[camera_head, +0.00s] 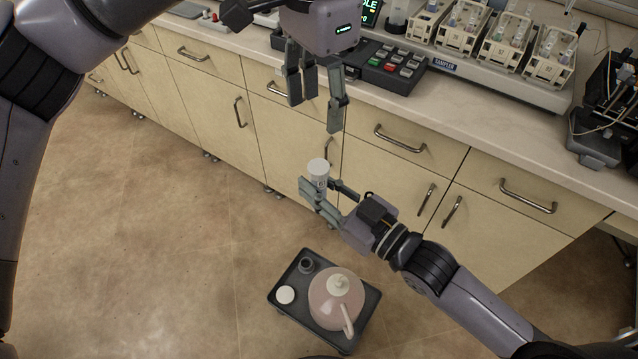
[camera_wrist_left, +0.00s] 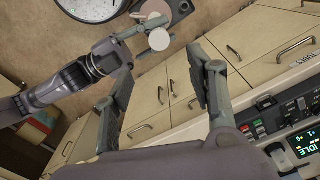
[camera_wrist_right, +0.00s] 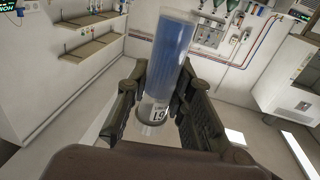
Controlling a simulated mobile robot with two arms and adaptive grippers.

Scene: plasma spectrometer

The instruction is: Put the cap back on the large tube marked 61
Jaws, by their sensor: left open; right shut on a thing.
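My right gripper (camera_head: 318,190) is shut on the large tube (camera_head: 319,181) and holds it upright in front of the drawers. In the right wrist view, the tube (camera_wrist_right: 172,55) is clear with blue contents, and its label shows upside down, reading as 61 when turned.
The counter (camera_head: 470,105) behind carries a keypad (camera_head: 385,70) and several tube racks (camera_head: 500,45). Floor to the left is clear.

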